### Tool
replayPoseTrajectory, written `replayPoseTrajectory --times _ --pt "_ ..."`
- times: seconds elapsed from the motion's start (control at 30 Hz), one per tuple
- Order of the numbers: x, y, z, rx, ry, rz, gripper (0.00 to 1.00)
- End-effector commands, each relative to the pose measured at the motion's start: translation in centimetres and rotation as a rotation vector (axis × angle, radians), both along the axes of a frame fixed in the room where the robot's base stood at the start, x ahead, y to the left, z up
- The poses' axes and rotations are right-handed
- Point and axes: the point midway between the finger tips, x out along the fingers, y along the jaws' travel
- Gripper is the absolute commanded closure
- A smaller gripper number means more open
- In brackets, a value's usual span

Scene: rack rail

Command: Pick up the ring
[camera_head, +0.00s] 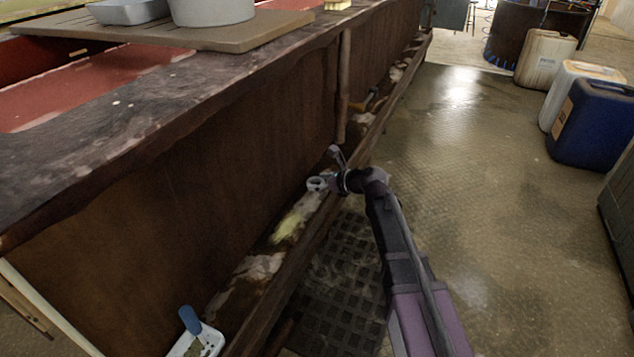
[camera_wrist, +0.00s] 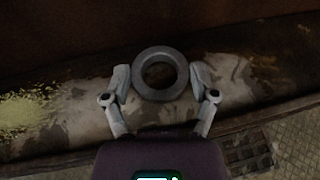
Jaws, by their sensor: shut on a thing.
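The ring (camera_wrist: 160,93) is a grey, round band with an open middle. In the wrist view it sits between the two light fingers of my gripper (camera_wrist: 160,82), which are shut on its left and right sides. In the head view my gripper (camera_head: 325,172) is low against the dark wooden side panel, over the narrow ledge. The ring (camera_head: 317,184) shows there as a small pale shape at the fingers. I cannot tell whether the ring touches the ledge.
The ledge (camera_head: 262,268) is stained and runs along the panel, with a white tray (camera_head: 197,345) holding a blue-handled thing at the near end. An orange-handled tool (camera_head: 372,100) lies further along. A blue canister (camera_head: 592,122) stands at right. The floor between is clear.

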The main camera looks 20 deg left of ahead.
Motion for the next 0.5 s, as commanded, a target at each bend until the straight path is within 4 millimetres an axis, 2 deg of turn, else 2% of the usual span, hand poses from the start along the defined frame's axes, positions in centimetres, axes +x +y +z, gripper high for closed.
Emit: replayPoseTrajectory --times 0.47,0.5 --pt "0.0 0.0 3.6 0.001 0.001 0.0 0.72" --pt "-0.4 -0.2 3.8 0.001 0.0 0.0 0.72"
